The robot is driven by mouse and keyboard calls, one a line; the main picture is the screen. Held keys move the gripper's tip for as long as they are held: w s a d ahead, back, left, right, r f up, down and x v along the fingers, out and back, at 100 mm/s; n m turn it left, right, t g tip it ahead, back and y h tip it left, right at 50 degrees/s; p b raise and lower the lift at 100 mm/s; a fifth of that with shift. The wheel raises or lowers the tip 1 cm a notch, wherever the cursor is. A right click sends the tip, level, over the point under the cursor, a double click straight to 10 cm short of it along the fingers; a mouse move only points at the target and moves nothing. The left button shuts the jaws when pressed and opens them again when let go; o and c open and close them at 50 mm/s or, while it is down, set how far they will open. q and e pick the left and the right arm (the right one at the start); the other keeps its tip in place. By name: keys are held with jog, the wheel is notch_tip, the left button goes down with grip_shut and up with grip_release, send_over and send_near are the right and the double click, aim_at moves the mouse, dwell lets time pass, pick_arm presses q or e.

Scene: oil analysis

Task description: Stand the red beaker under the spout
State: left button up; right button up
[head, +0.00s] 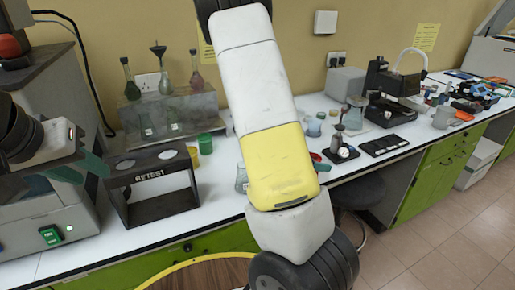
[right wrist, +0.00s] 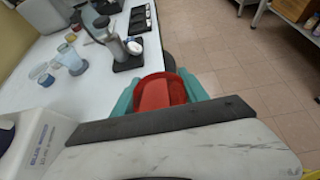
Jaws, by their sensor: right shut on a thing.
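The red beaker (right wrist: 162,93) is between the teal fingers of my right gripper (right wrist: 158,96) in the right wrist view. My right gripper is shut on it, above the floor side of the bench's front edge. In the head view only a small red part of it (head: 317,158) shows beside my right forearm, which hides the rest. My left gripper (head: 86,172) is at the far left of the head view, its teal fingers apart with nothing seen between them. A curved white tube (head: 410,52) rises over a black device at the back right; I cannot tell if it is the spout.
A black RETEST rack (head: 160,207) stands on the white bench at left. Flasks stand on a grey stepped stand (head: 160,112) behind it. A dark tray (head: 384,145) and a small black-based instrument (head: 341,147) lie right of my arm. A stool (head: 357,188) is below the bench edge.

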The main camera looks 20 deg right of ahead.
jog(key=w+a, duration=0.1)
jog(key=w, duration=0.4)
jog(key=w+a+f, duration=0.1)
jog(key=w, duration=0.4)
jog(key=w+a, duration=0.1)
jog(key=w, duration=0.4)
jog(key=shift+f, duration=0.25)
jog(key=shift+w+a+f, duration=0.1)
jog(key=shift+w+f, duration=0.05)
jog(key=shift+w, duration=0.05)
notch_tip(320, 180, down, 3)
jog(key=shift+f, duration=0.15)
jog(key=o, duration=1.3)
jog(key=shift+f, duration=0.1)
jog(key=shift+o, duration=0.2)
